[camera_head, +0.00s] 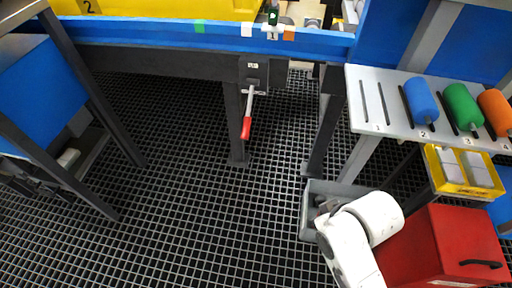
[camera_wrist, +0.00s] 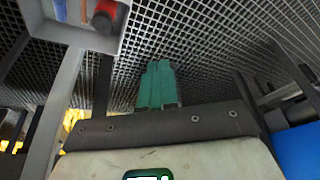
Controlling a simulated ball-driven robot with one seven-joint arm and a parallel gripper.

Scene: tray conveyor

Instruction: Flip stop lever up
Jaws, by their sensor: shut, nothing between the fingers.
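The stop lever (camera_head: 247,110) hangs down from a small dark plate on the conveyor's front beam. It has a grey metal shaft and a red grip (camera_head: 246,128) at its lower end. The lever points down and slightly left. My gripper (camera_wrist: 157,68) shows in the wrist view as two green fingers side by side, closed with nothing between them. In the head view my white arm is at the lower right, well apart from the lever, and the fingers cannot be made out. I cannot identify the lever in the wrist view.
The blue conveyor rail (camera_head: 150,32) runs across the top on dark legs. A white rack (camera_head: 385,118) with coloured rollers, a yellow bin (camera_head: 462,184) and a red cabinet (camera_head: 440,240) stand right. A grey bin (camera_head: 308,215) is near my arm. The grid floor below the lever is clear.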

